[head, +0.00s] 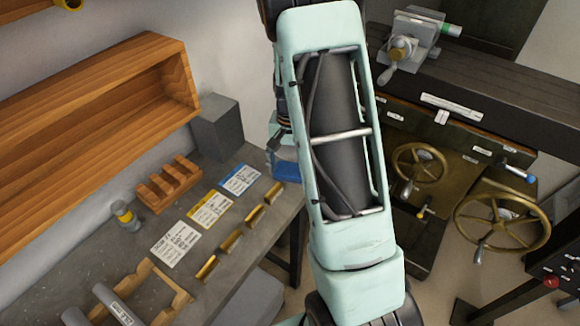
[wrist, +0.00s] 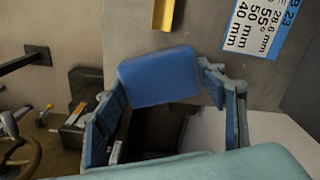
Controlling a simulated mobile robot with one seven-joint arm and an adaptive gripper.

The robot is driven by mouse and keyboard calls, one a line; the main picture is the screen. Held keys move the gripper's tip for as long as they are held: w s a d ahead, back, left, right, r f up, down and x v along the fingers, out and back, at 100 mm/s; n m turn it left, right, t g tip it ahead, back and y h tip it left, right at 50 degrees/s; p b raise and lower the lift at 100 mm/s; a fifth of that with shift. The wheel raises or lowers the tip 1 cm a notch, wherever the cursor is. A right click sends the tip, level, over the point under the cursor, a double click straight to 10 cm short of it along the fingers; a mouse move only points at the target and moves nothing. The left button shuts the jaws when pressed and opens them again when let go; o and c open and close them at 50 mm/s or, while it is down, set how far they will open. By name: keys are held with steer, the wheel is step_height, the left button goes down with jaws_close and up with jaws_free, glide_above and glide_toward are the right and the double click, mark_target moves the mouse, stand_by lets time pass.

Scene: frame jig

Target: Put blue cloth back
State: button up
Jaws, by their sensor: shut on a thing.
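The blue cloth (wrist: 158,77) is a flat, folded-looking blue pad held between the fingertips of my gripper (wrist: 160,84) in the wrist view. In the head view the cloth (head: 287,171) shows small beside my arm, near the right edge of the grey bench (head: 222,222). My gripper (head: 283,160) is shut on the cloth and partly hidden by my arm. I cannot tell how high the cloth is above the bench.
On the bench lie a blue label card (head: 240,180), a yellow card (head: 210,209), a white card (head: 175,243), and several brass pieces (head: 229,242). A wooden rack (head: 169,184) and a grey block (head: 217,127) stand behind. A machine with handwheels (head: 420,163) stands right.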

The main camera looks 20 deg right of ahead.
mark_target(290, 168)
steer(key=o, duration=1)
steer(key=shift+f, duration=0.15)
step_height(290, 168, up, 12)
steer(key=shift+r, duration=0.2)
